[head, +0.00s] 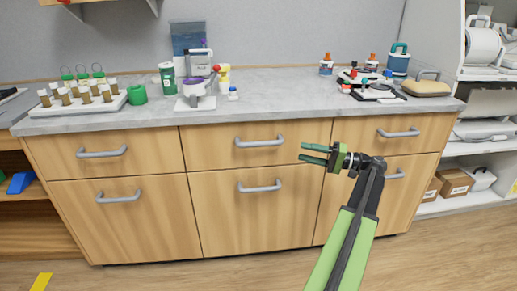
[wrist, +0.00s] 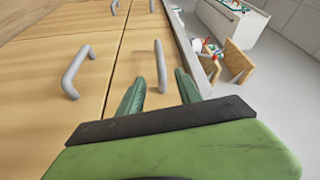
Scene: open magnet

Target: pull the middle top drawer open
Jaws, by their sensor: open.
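The middle top drawer (head: 215,148) is a light wood front in the top row of the cabinet and looks shut. Its grey bar handle (head: 260,142) lies across its middle. My gripper (head: 302,152) is open and empty, to the right of that handle in the head view, with its green fingers pointing left. In the wrist view, the handle (wrist: 160,66) shows just beyond and between the two fingertips (wrist: 159,76). I cannot tell whether they touch. The lower middle drawer's handle (wrist: 76,72) shows to the left in the wrist view.
The grey countertop (head: 290,94) above carries a vial rack (head: 80,108), bottles and small devices. Left top (head: 102,152) and right top (head: 398,133) handles flank the middle one. The floor (head: 230,275) in front is clear.

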